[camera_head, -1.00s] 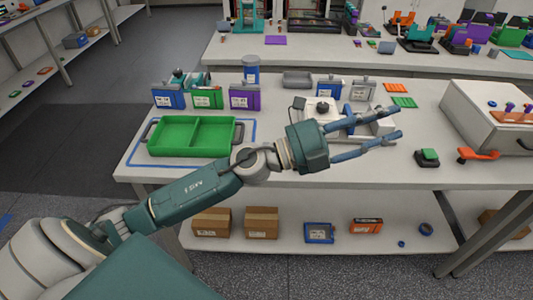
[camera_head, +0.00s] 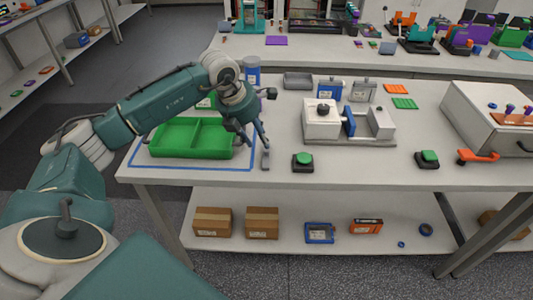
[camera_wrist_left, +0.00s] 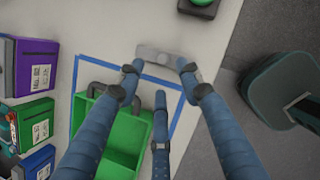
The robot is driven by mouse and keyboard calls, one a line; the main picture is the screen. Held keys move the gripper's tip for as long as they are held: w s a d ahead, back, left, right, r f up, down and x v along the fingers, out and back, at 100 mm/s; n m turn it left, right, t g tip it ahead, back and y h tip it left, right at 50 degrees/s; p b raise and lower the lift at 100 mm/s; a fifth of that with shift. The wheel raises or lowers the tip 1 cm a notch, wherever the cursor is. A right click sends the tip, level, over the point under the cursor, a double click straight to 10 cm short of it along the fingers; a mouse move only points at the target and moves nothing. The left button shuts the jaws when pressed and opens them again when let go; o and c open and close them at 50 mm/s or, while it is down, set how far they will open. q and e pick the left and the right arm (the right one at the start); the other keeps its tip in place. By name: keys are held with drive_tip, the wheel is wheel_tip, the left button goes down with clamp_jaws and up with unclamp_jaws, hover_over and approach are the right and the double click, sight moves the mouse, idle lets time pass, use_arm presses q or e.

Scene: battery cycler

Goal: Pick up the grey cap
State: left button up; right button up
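The grey cap (camera_head: 265,159) is a small, flat, elongated grey piece lying on the white table. It is just right of the green tray (camera_head: 176,152), near the blue outline's right edge. In the left wrist view the grey cap (camera_wrist_left: 157,54) lies just beyond the fingertips, with a round bump on it. My left gripper (camera_head: 254,143) points down at the tray's right end, above and close to the cap. In the left wrist view its blue fingers (camera_wrist_left: 159,76) are spread with nothing between them. I cannot tell whether a fingertip touches the cap. My right gripper is out of view.
The two-compartment green tray is empty where it shows, with a dark handle (camera_wrist_left: 97,89) near the fingers. A green button box (camera_head: 303,162) stands right of the cap. A white fixture with a blue part (camera_head: 348,122) stands behind it. The table's front edge is close.

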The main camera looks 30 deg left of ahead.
sight(265, 151)
use_arm(q)
drive_tip(key=shift+x, duration=0.75)
drive_tip(key=shift+w+d+f+p, duration=0.15)
drive_tip(key=shift+f+p, duration=0.15)
drive_tip(key=shift+p, duration=0.15)
drive_tip(key=p+x, duration=0.1)
drive_tip(key=x, duration=0.2)
drive_tip(key=shift+w+d+f, duration=0.1)
drive_tip(key=shift+d+f, duration=0.05)
drive_tip(key=shift+f, duration=0.15)
drive_tip(key=shift+w+f, duration=0.2)
drive_tip(key=shift+f, duration=0.2)
drive_tip(key=shift+c, duration=0.2)
drive_tip(key=c, duration=0.8)
